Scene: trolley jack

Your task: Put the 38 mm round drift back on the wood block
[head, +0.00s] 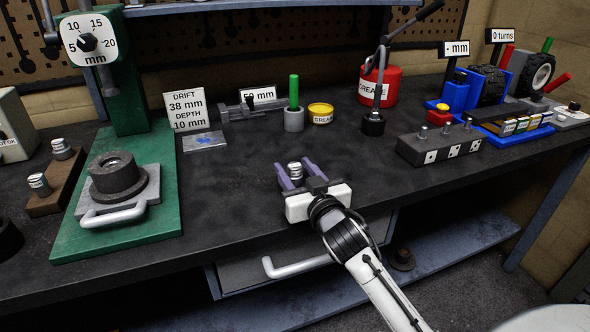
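The brown wood block (64,181) lies at the left of the bench, with two metal drifts standing on it, a nearer drift (39,184) and a farther drift (62,148). My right gripper (295,170) is over the middle front of the bench. A silver-topped metal drift (295,171) stands upright between its two purple fingers, which appear shut on it. Its size cannot be read, and its lower part is hidden by the gripper. My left gripper is not in view.
A green press (138,190) with a dark round part (116,175) stands between the wood block and my gripper. A "DRIFT 38 mm" sign (186,111) stands behind. A green-handled tool (294,100), grease tin (320,113) and red grease can (379,86) stand farther back. The middle bench is clear.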

